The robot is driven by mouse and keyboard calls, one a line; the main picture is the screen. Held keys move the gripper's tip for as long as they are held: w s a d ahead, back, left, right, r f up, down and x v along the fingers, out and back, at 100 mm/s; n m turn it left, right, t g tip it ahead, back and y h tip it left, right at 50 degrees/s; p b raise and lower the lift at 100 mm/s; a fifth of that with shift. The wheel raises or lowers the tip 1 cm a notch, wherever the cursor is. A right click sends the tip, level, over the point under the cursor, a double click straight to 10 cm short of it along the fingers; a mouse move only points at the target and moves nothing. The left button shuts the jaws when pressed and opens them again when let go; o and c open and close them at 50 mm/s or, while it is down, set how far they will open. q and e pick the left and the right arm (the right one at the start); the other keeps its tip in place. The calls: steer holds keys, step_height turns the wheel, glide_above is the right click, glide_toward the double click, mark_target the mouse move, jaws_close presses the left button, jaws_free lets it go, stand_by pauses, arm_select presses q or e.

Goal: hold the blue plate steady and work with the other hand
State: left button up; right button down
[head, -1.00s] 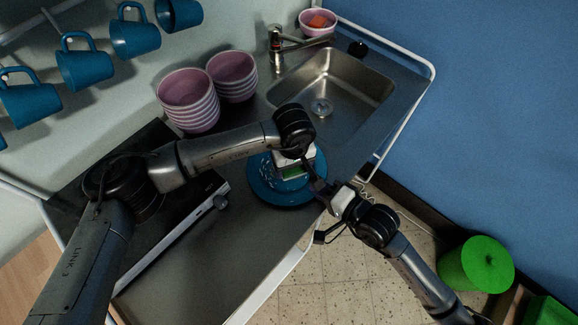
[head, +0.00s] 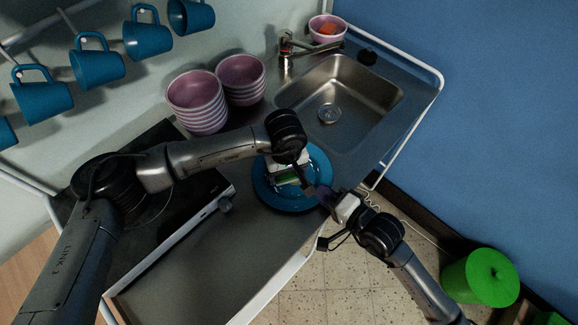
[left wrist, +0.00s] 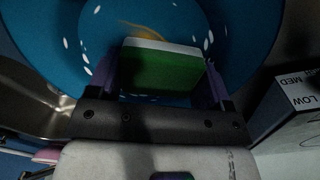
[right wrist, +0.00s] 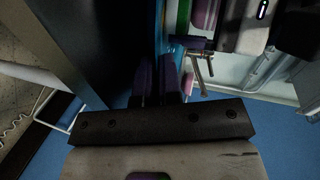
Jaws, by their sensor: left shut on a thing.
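The blue plate (head: 291,205) is at the front edge of the counter below the sink. Its speckled face fills much of the left wrist view (left wrist: 67,62). My left gripper (head: 288,172) is shut on a green and white sponge (left wrist: 163,68), held over the plate's face; whether the sponge touches it is unclear. The sponge partly shows in the head view (head: 287,180). My right gripper (head: 325,196) is at the plate's right rim. In the right wrist view its purple fingers (right wrist: 157,80) are close together, with the plate edge-on between them (right wrist: 159,35).
Two stacks of pink bowls (head: 197,100) stand behind the left arm. The steel sink (head: 350,85) and tap (head: 290,45) are at the back right. Blue mugs (head: 97,66) hang at upper left. A hob (head: 160,195) lies left of the plate.

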arm_select(q)
steer(key=shift+r, duration=0.1)
steer(key=shift+r, duration=2.9)
steer(key=shift+r, duration=0.1)
steer(key=shift+r, duration=1.4)
steer(key=shift+s+d+f, duration=0.6)
steer(key=shift+s+d, duration=0.15)
steer(key=shift+d, duration=0.1)
steer(key=shift+f, duration=2.95)
steer(key=shift+f, duration=1.05)
